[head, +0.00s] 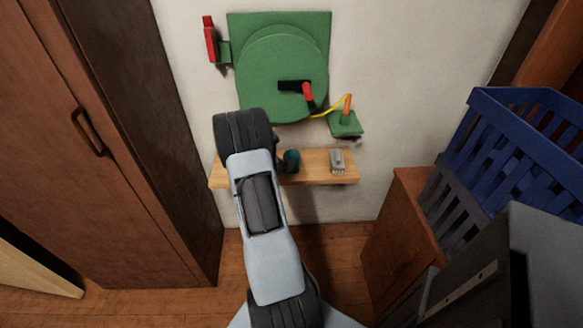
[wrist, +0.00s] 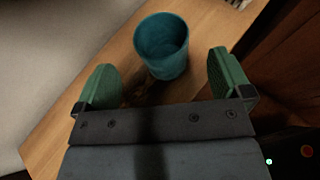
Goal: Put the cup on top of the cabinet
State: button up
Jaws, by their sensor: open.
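The teal cup (head: 291,161) stands upright on a narrow wooden shelf (head: 312,177) on the wall in the head view. In the wrist view the cup (wrist: 161,50) is just ahead of my gripper (wrist: 164,80), roughly centred between its two green fingers. The gripper is open and empty, with the cup a little beyond the fingertips. In the head view my arm hides most of the gripper. A low brown cabinet (head: 397,232) stands at the right, and a tall brown cabinet (head: 85,130) stands at the left; which one is meant, I cannot tell.
A small grey object (head: 337,160) lies on the shelf right of the cup. Open floor (head: 325,245) lies below the shelf.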

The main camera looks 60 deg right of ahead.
aim_at(297, 154)
jog(key=shift+x, duration=2.6)
jog(key=shift+r, duration=0.1)
jog(key=c, duration=1.3)
